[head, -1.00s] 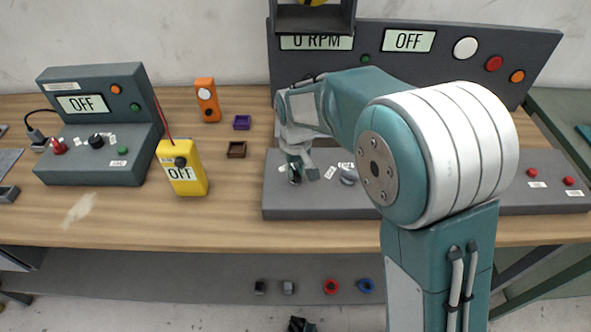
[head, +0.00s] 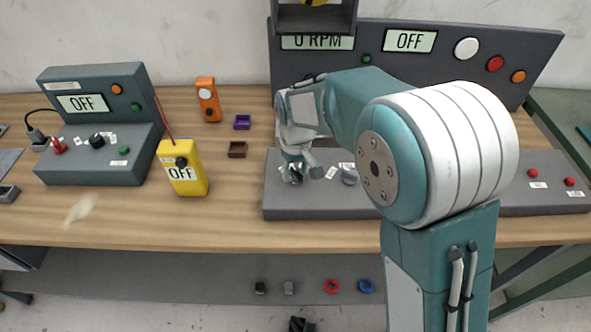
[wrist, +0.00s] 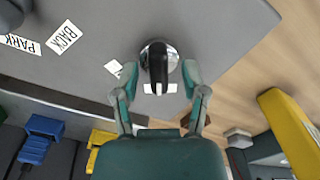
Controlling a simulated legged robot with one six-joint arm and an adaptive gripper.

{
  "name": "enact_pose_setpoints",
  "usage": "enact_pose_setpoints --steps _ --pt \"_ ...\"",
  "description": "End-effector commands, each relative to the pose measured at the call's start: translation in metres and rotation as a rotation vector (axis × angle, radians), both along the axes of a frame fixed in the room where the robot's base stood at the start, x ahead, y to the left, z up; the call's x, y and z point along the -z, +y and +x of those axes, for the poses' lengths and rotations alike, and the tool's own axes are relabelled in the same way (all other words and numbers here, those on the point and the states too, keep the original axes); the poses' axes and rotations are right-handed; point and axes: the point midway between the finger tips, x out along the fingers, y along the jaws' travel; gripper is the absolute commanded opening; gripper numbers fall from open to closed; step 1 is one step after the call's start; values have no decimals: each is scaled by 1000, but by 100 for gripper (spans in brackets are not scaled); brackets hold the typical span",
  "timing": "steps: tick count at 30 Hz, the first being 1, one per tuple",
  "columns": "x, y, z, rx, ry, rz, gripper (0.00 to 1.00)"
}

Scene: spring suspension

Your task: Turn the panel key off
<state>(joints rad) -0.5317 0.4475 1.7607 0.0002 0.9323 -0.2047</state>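The panel key (wrist: 156,64) is a black handle on a round silver base, set in the grey panel (wrist: 215,25). In the wrist view it sits between the fingertips of my gripper (wrist: 158,72). In the head view my gripper (head: 302,172) is low over the left part of the panel (head: 285,206) and mostly hides the key. The large display (head: 410,41) reads OFF.
A yellow OFF device (head: 184,178), a brown block (head: 237,149) and a purple block (head: 242,122) stand to the left. Red buttons (head: 532,173) are at the panel's right.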

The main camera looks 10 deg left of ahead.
Motion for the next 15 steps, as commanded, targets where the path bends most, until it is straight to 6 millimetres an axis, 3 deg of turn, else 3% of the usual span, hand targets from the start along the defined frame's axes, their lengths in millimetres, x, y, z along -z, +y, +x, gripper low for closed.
enact_pose_setpoints --steps 8,15 --pt "-4 -1 0 1 -1 1 57" --pt "-42 0 1 1 -4 2 57"
